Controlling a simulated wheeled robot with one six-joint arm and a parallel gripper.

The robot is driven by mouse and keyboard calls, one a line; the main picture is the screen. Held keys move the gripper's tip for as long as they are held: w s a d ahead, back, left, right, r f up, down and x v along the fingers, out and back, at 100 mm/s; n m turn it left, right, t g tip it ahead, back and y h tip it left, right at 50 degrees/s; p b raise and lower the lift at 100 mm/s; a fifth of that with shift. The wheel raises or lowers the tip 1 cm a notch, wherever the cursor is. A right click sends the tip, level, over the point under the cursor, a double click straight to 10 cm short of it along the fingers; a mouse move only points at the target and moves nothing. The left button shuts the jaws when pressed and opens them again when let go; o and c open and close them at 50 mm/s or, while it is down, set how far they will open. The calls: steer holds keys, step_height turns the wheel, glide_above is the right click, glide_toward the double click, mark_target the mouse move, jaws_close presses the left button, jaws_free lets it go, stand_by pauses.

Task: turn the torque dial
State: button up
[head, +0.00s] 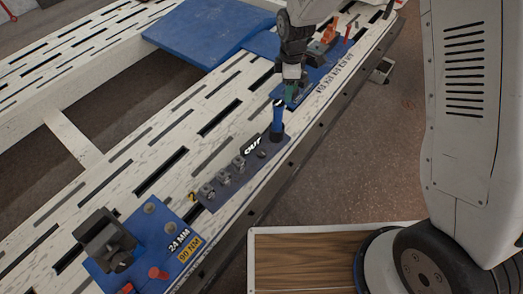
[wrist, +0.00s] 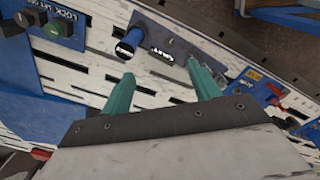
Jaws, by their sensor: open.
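A blue plate (head: 128,262) marked "24 MM" and "90 NM" lies at the lower left of the head view. It carries a black block (head: 104,240), small round grey parts (head: 170,228) and red knobs (head: 155,272). I cannot tell which part is the torque dial. My gripper (head: 291,90) is at the upper middle, far from that plate. Its teal fingers (wrist: 160,72) are spread apart with nothing between them.
A blue-and-black upright handle (head: 278,118) stands just below my gripper, on a grey panel (head: 222,192) marked "OUT" with several metal fittings; the handle (wrist: 130,42) also shows in the wrist view. A farther blue panel (head: 318,72) has red parts.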

steer(key=w+a+f+n, duration=0.1)
steer(key=a+f+n, duration=0.15)
steer(key=f, duration=0.55)
steer(key=a+f+n, duration=0.2)
steer(key=a+f, duration=0.1)
steer(key=f, duration=0.6)
steer(key=n, duration=0.3)
glide_above(261, 152)
step_height(261, 152, down, 12)
steer(key=shift+d+r, duration=0.1)
steer(key=shift+r, duration=0.15)
step_height(261, 152, down, 7)
steer(key=shift+f, duration=0.15)
steer(key=c, duration=1)
